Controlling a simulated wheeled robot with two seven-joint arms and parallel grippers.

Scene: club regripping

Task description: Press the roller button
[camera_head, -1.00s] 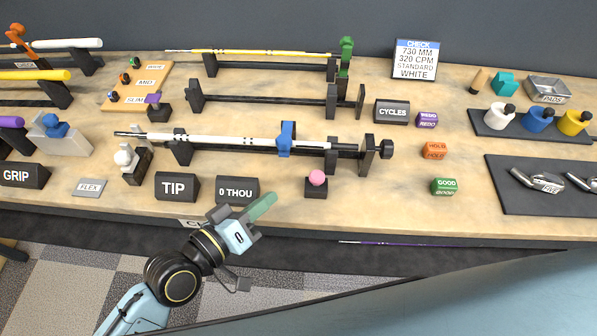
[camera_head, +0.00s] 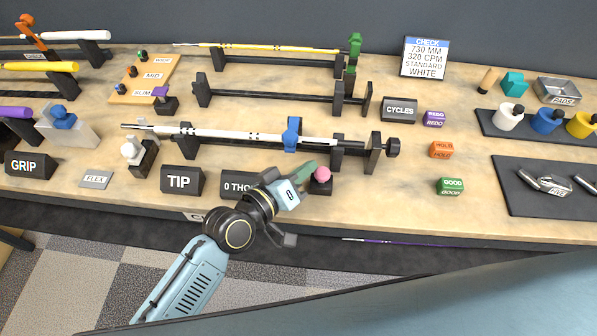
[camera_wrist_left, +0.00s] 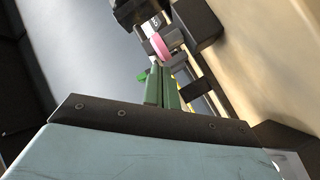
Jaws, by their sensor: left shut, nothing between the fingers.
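The pink ball-shaped button (camera_head: 323,173) sits on a small black block (camera_head: 320,187) near the bench's front edge, taken here as the roller button. My left gripper (camera_head: 308,168) is shut and empty, its green fingers just left of the pink button. In the left wrist view the pink button (camera_wrist_left: 161,46) shows just beyond the green fingertips (camera_wrist_left: 160,68). I cannot tell whether they touch. A white shaft (camera_head: 230,136) with a blue clamp (camera_head: 291,136) lies on black stands behind the button. My right gripper is not in view.
The 0 THOU block (camera_head: 238,183) is partly hidden behind my left gripper. The TIP block (camera_head: 182,181) stands farther left. Orange HOLD (camera_head: 441,149) and green GOOD (camera_head: 450,186) cubes stand right. Bench surface (camera_head: 385,195) between the button and the GOOD cube is clear.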

